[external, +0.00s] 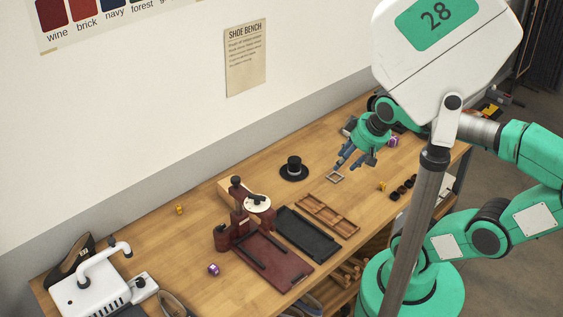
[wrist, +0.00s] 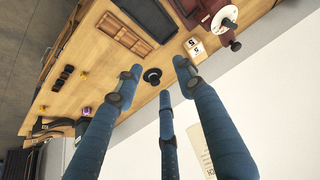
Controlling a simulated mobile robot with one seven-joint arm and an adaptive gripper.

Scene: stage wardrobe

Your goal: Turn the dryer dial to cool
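The dryer (external: 92,292) is a white unit with a bent white pipe and dark slots, at the near left end of the bench in the external view. A dark round dial (external: 139,282) shows on a small white box at its right side. The dial's setting is too small to read. My gripper (external: 350,162) hangs over the far right part of the bench, well away from the dryer. In the wrist view its blue fingers (wrist: 152,82) are spread with nothing between them. The dryer and dial are not visible in the wrist view.
A dark red press (external: 240,208), a black tray (external: 307,233) and a wooden divided tray (external: 328,214) lie between my gripper and the dryer. A shoe (external: 72,262) stands behind the dryer.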

